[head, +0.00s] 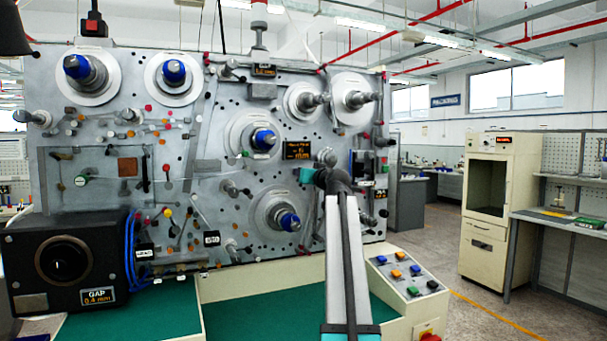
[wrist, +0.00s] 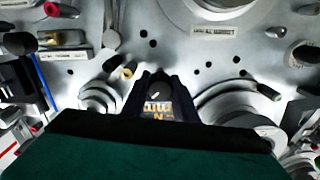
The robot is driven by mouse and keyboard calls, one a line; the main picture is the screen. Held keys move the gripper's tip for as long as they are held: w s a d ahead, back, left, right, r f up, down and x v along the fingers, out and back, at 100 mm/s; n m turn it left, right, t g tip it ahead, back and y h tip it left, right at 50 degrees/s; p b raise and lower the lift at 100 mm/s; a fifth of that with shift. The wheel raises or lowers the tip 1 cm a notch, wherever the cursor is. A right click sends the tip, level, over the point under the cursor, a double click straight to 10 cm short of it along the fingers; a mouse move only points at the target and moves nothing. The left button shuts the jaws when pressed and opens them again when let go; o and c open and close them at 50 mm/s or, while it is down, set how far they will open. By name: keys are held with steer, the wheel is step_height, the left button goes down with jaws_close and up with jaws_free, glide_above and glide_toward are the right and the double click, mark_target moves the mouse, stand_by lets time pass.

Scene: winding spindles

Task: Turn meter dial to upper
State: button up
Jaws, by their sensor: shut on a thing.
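My gripper (wrist: 157,92) is shut on a small dark dial (wrist: 155,94) on the grey machine panel in the wrist view. The dial sits between the two dark fingers and carries a short, slanted white mark. An orange-lettered display (wrist: 158,108) shows between the fingers, partly covered. In the head view my arm reaches up from the bottom to the panel, and the dial is hidden behind it. A black display with orange text (head: 298,149) is left of my arm's end; its small print is hard to read.
Blue-cored spindles stick out close by, one at upper left (head: 263,139) and one at lower left (head: 287,220) of my arm. A black gap unit (head: 66,262) stands at far left. A button box (head: 405,279) is at lower right. Open floor lies to the right.

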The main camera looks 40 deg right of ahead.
steer(key=m+p, duration=0.2)
steer(key=m, duration=0.4)
steer(key=shift+m, duration=0.3)
stand_by(0.3)
steer(key=o, duration=1.1)
steer(key=shift+c, duration=0.2)
steer(key=shift+s, duration=0.15)
steer(key=b+v, duration=0.1)
steer(key=v, duration=1.2)
steer(key=shift+s, duration=0.25)
steer(key=shift+a+f, duration=0.1)
steer(key=shift+a, duration=0.05)
